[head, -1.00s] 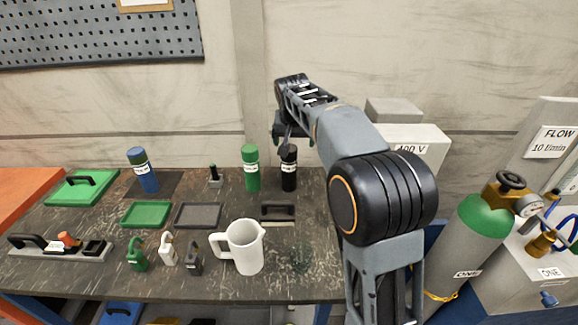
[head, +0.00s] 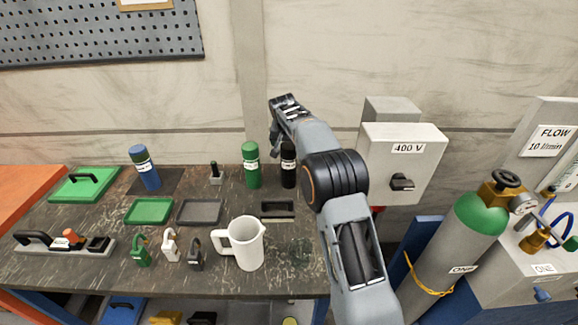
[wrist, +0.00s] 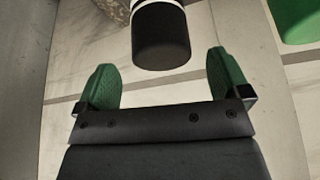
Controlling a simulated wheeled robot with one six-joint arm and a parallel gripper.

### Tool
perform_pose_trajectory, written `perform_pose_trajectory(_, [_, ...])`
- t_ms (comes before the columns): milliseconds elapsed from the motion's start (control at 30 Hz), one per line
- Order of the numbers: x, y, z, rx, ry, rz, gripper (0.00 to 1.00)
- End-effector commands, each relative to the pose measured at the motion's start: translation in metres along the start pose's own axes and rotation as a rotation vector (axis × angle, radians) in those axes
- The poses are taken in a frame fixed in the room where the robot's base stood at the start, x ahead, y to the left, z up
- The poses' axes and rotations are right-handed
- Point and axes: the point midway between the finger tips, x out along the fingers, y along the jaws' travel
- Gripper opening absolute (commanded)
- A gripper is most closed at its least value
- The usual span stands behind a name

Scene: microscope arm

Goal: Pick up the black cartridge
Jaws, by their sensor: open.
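The black cartridge (head: 289,178) stands upright on the dark bench beside the green cartridge (head: 251,165), partly covered by my arm in the head view. My gripper (wrist: 160,64) is open and empty, with green finger pads spread apart. In the wrist view, the black end of the cartridge (wrist: 161,40) lies ahead of the gap between the fingers, its white band at the top edge. Neither finger visibly touches it. The green cartridge (wrist: 298,18) shows at the upper right there. In the head view the fingers are mostly hidden.
A blue cartridge (head: 145,168) stands farther left. A white jug (head: 246,243), several padlocks and two shallow trays, green (head: 149,211) and grey (head: 199,212), occupy the front. A grey 400 V box (head: 402,160) is on the wall to the right.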

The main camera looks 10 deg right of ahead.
Motion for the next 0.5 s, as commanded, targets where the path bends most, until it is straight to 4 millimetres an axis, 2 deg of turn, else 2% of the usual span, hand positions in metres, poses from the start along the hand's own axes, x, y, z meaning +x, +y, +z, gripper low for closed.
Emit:
perform_pose_trajectory(133, [0.009, 0.000, 0.000, 0.000, -0.002, 0.001, 0.94])
perform_pose_trajectory(367, [0.040, -0.001, 0.001, 0.000, -0.003, 0.001, 0.94])
perform_pose_trajectory(500, [0.051, -0.002, 0.001, -0.001, -0.001, 0.000, 0.94])
